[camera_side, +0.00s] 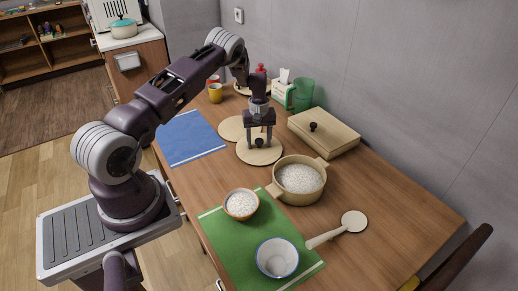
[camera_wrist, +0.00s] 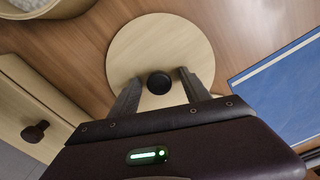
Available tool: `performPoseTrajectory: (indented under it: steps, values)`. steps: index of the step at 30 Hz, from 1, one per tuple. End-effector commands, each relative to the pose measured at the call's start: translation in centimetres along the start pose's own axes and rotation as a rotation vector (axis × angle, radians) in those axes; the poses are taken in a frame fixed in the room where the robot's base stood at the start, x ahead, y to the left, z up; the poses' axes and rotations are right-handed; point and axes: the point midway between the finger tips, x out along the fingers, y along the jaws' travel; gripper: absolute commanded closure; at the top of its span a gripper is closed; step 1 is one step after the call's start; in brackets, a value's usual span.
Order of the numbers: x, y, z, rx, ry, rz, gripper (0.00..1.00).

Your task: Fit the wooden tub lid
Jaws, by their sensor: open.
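The round pale wooden lid (camera_side: 259,158) lies on the table with its dark knob (camera_wrist: 159,82) facing up. My gripper (camera_side: 258,145) is open above the lid, pointing down. In the wrist view its two fingers stand apart on either side of the knob, with gaps showing. The exact height of the fingertips over the lid is hard to tell. The wooden tub (camera_side: 298,193) stands uncovered in front and to the right of the lid in the side view, filled with white rice. Part of it shows at the top left of the wrist view (camera_wrist: 72,9).
A wooden box with a dark knob (camera_side: 322,133) stands right of my gripper by the wall. Another pale disc (camera_side: 229,129) lies behind the lid. A rice bowl (camera_side: 241,204) and a blue-rimmed bowl (camera_side: 277,257) sit on the green mat; a paddle (camera_side: 352,222) lies right. The blue mat (camera_side: 190,138) is empty.

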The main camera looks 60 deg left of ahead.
Motion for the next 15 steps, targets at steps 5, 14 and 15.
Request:
performPoseTrajectory:
  steps: [5,14,15]
  values:
    - [-0.02,0.01,0.01,0.000,0.000,0.000,0.47]
    - [-0.05,0.01,0.03,0.001,0.000,0.000,1.00]
    - [-0.06,0.01,0.03,0.001,0.000,0.000,1.00]
